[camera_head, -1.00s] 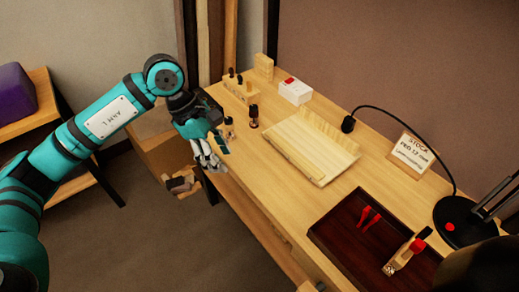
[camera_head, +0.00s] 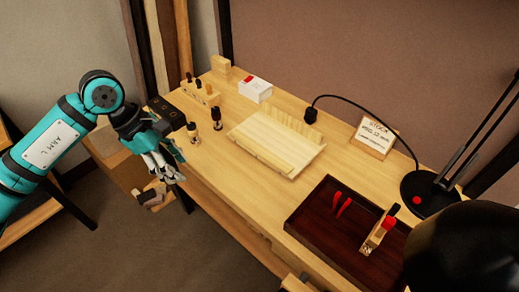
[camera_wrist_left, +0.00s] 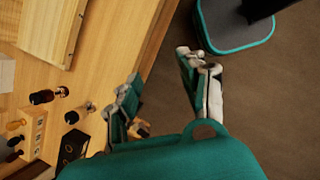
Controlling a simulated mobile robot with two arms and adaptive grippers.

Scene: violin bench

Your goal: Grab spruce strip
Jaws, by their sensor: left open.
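A pale wooden tray or board (camera_head: 305,158) lies on the bench in the head view. A narrow pale strip, which looks like the spruce strip (camera_head: 259,153), lies along its front-left edge. My left gripper (camera_head: 167,166) is open and empty at the bench's left front edge, to the left of the strip and apart from it. In the left wrist view, the open fingers of my left gripper (camera_wrist_left: 162,82) show over the bench edge and floor. Part of the pale board (camera_wrist_left: 52,30) shows at upper left there. My right gripper is not in view.
Small dark-topped bottles (camera_head: 216,119) stand between my left gripper and the board. A wooden rack (camera_head: 205,94) and white box (camera_head: 255,89) are behind. A dark red tray (camera_head: 310,215) with tools, a stock sign (camera_head: 374,138) and a black lamp (camera_head: 430,190) are at right.

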